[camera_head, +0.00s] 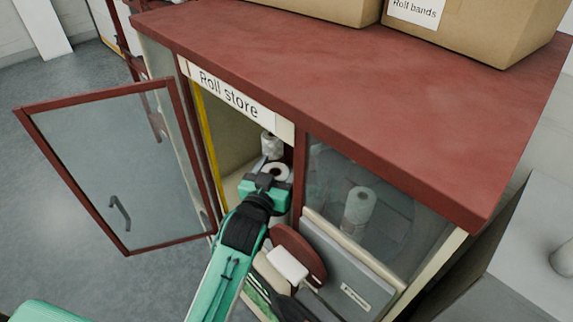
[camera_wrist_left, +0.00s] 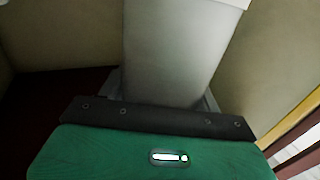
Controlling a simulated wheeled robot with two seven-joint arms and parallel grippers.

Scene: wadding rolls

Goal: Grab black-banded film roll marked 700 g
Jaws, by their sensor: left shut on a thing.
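My left gripper (camera_head: 266,180) reaches through the open door of the "Roll store" cabinet. It is shut on a pale roll (camera_head: 276,170), whose round end with a dark core hole shows just beyond the green gripper body. In the left wrist view the same roll (camera_wrist_left: 170,50) is a grey-white cylinder standing close in front of the gripper. No black band or 700 g mark can be read on it. A second pale roll (camera_head: 271,145) stands farther back inside. A third roll (camera_head: 359,208) stands behind the right glass pane. My right gripper is not seen.
The framed glass door (camera_head: 105,165) stands swung open to the left. The red cabinet top (camera_head: 350,110) overhangs the opening and carries cardboard boxes (camera_head: 470,30). A grey panel (camera_head: 345,265) and a dark red disc (camera_head: 300,255) stand right of my arm.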

